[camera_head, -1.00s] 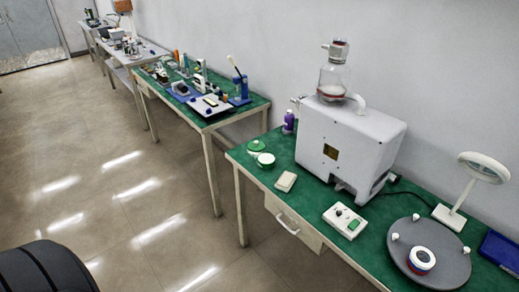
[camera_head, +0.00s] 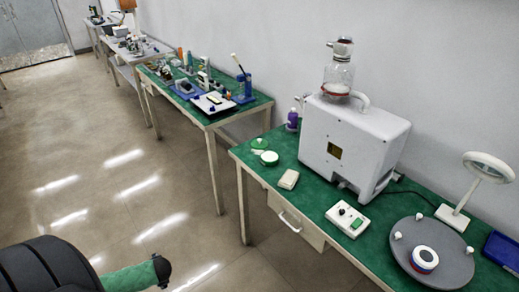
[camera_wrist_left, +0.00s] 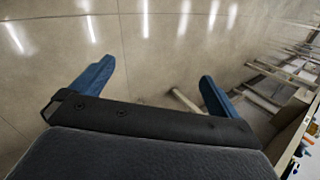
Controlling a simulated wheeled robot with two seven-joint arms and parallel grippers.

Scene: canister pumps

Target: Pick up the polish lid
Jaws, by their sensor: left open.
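On the near green-topped bench (camera_head: 310,185) a small green disc (camera_head: 260,143) lies near the left end, close to the back edge. Just in front of it is a round white piece with a green rim (camera_head: 269,158). They look like a lid and its tin, but which one is the polish lid I cannot tell at this size. In the left wrist view my left gripper (camera_wrist_left: 157,70) is open, its two blue fingers wide apart with nothing between them. It points over bare floor, away from the disc. My right gripper is in neither view.
Behind and right of the disc are a purple bottle (camera_head: 292,120) and a large white pump machine (camera_head: 345,140). A beige block (camera_head: 289,179), a control box (camera_head: 347,219) and a grey turntable (camera_head: 462,262) stand farther right. Tiled floor (camera_head: 110,190) is open left of the benches.

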